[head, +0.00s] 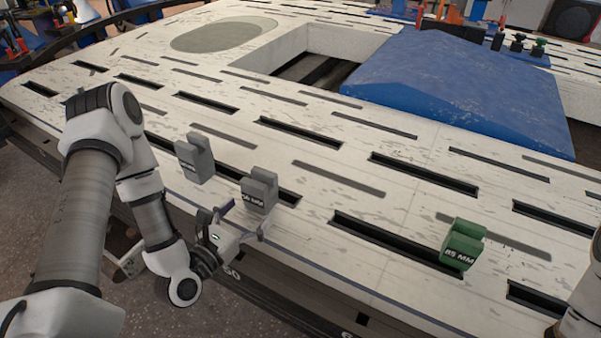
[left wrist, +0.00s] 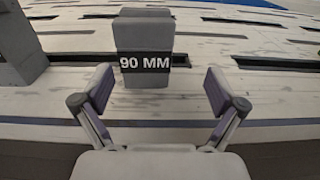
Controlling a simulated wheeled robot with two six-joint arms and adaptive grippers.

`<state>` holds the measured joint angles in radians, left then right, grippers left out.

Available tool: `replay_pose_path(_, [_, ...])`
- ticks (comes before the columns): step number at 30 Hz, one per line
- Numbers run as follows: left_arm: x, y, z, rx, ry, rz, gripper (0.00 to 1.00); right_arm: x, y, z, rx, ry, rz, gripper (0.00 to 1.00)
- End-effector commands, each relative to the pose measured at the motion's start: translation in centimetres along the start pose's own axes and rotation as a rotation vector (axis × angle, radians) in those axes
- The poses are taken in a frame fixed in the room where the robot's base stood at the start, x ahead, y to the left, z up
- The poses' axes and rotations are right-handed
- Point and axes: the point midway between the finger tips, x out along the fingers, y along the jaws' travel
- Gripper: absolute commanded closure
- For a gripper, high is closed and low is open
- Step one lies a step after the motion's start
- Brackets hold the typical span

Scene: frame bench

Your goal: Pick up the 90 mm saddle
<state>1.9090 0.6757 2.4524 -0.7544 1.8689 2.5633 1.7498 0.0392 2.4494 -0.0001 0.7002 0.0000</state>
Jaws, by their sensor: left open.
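The 90 mm saddle (head: 259,190) is a grey stepped block standing upright on the slotted white bench top, near its front edge. In the left wrist view the saddle (left wrist: 144,38) stands straight ahead, slightly left of centre, with its black "90 MM" label facing me. My left gripper (head: 246,220) is open and empty just in front of it. In the left wrist view the fingertips (left wrist: 162,92) are spread wide, short of the saddle and apparently not touching it. My right gripper is not in view.
Another grey saddle (head: 195,158) stands to the left; it also shows at the left wrist view's edge (left wrist: 18,48). A green 85 mm saddle (head: 463,244) stands to the right. A large blue block (head: 455,90) and a rectangular opening lie farther back. Long slots cut the bench (head: 330,205).

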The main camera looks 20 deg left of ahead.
Motion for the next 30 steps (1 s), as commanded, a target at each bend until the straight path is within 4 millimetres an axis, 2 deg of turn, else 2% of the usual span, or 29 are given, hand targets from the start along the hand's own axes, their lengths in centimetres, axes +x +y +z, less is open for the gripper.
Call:
replay_pose_path(1, [-0.1, 0.8, -0.2, -0.009, -0.009, 0.026, 0.04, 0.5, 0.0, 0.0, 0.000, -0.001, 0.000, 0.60])
replay_pose_path(5, [0.3, 1.7, -0.1, -0.015, -0.025, 0.051, 0.04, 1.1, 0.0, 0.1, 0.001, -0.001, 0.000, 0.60])
replay_pose_path(19, [7.4, 2.0, -0.2, -0.010, -0.025, 0.047, 0.04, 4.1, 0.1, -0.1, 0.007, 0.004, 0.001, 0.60])
replay_pose_path(26, [7.8, 2.1, 0.1, -0.012, -0.022, 0.049, 0.04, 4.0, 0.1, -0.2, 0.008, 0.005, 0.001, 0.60])
replay_pose_path(29, [7.8, 2.1, 0.1, -0.012, -0.022, 0.049, 0.36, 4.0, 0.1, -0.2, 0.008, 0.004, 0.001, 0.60])
replay_pose_path(30, [7.8, 2.1, 0.1, -0.012, -0.021, 0.049, 0.50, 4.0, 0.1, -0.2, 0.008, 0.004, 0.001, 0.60])
